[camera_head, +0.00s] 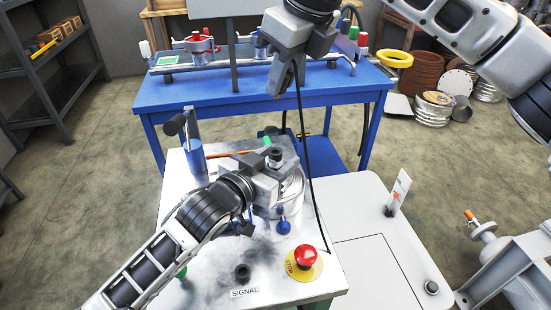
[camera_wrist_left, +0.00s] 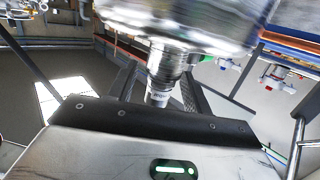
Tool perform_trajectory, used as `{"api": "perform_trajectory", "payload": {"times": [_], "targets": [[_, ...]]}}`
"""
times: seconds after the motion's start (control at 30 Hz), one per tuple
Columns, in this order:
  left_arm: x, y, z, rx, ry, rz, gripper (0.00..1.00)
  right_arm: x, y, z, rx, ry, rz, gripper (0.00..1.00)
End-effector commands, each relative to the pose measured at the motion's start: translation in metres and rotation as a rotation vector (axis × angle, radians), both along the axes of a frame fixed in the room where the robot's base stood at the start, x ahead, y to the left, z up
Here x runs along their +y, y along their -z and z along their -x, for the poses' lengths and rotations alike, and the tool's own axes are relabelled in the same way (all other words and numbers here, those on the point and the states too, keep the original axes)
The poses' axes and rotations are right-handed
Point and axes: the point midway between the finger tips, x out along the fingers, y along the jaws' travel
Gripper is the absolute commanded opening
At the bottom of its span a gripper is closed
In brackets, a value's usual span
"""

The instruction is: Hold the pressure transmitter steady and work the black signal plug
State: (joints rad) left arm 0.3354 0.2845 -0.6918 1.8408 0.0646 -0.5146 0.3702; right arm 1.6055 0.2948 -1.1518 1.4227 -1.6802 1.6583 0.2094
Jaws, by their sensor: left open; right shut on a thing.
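The pressure transmitter (camera_head: 293,196), a shiny round metal body, stands on the metal-topped cart, partly hidden by my left gripper (camera_head: 270,178). In the left wrist view, the open left fingers (camera_wrist_left: 160,92) stand either side of the transmitter's metal neck (camera_wrist_left: 165,62), below its blurred body (camera_wrist_left: 195,22). Whether they touch it is unclear. My right gripper (camera_head: 289,82) is shut high above the cart. A black cable (camera_head: 307,150) hangs from its fingertips to the cart; the plug at its end is mostly hidden between the fingers. A black round fitting (camera_head: 242,272) sits above the SIGNAL label.
A red stop button (camera_head: 306,257) on a yellow ring is at the cart's front right. A blue-handled valve (camera_head: 283,226) is just in front of the transmitter. A blue upright post (camera_head: 195,157) stands to the left. A blue workbench (camera_head: 230,94) is behind.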

Motion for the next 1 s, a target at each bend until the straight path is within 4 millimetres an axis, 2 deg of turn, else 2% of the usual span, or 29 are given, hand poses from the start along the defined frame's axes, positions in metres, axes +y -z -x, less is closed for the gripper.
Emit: {"api": "perform_trajectory", "payload": {"times": [0.1, 0.27, 0.3, 0.57, 0.8, 1.0], "targets": [[0.0, 0.0, 0.0, 0.0, 0.0, 0.0, 0.47, 0.0, 0.0, 0.0, 0.0, 0.0, 0.0, 0.0], [0.0, 0.0, 0.0, 0.0, 0.0, 0.0, 0.02, 0.0, 0.0, 0.0, 0.0, 0.0, 0.0, 0.0], [0.0, 0.0, 0.0, 0.0, 0.0, 0.0, 0.0, 0.0, 0.0, 0.0, 0.0, 0.0, 0.0, 0.0], [0.0, 0.0, 0.0, 0.0, 0.0, 0.0, 0.0, 0.002, 0.005, 0.0, 0.015, -0.008, 0.018, 0.0], [0.0, 0.0, 0.0, 0.0, 0.0, 0.0, 0.0, 0.014, 0.044, -0.005, 0.148, -0.065, 0.194, 0.0], [0.0, 0.0, 0.0, 0.0, 0.0, 0.0, 0.0, 0.013, 0.058, -0.009, 0.203, -0.08, 0.279, 0.0]]}}
